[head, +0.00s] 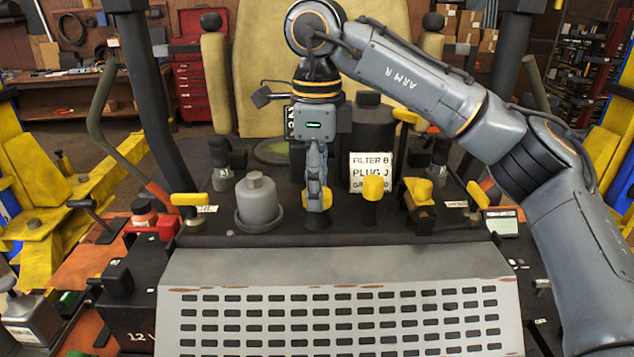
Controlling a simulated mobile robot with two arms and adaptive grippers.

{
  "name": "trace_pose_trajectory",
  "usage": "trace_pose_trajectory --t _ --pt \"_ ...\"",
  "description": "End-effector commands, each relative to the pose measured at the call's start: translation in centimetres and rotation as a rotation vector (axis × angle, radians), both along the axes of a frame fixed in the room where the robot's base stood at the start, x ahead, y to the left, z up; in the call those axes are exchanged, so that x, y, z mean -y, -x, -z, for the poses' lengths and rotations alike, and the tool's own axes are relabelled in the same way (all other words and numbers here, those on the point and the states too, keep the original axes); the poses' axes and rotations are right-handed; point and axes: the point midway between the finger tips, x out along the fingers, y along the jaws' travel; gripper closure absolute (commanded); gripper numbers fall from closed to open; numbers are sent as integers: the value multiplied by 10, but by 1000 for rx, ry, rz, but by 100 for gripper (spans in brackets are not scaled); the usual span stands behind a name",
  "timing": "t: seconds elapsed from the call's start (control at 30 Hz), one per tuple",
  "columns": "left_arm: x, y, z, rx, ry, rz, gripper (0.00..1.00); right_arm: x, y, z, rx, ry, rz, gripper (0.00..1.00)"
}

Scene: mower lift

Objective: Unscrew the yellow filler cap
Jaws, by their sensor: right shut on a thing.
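My right gripper (317,197) points straight down at the middle of the deck behind the slotted grey panel. It is shut on a yellow cap (327,199), which shows at both sides of the fingers and sits on a short black neck. The fingers hide most of this cap. A second yellow cap (373,187) stands upright on a black neck just to the right, apart from the gripper. I cannot tell from its looks which one is the filler cap. My left gripper is out of view.
A grey domed canister (258,203) stands left of the gripper. A white lettered sign (371,170) stands behind the second cap. Yellow-topped levers (418,190) stand to the right. The slotted panel (335,270) in front is clear.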

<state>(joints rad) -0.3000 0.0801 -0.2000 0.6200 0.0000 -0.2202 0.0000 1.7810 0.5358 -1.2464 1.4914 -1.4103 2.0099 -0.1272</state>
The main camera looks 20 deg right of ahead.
Motion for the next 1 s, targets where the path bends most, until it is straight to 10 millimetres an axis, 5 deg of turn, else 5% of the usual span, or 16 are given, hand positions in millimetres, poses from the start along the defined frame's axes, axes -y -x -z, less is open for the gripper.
trace_pose_trajectory --t 0.17,0.6,1.0 --pt "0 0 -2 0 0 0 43 0 0 0 -2 0 -28 91" --pt "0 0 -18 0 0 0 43 0 1 1 -3 0 -540 91" --pt "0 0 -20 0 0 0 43 0 1 1 -4 0 -613 91"
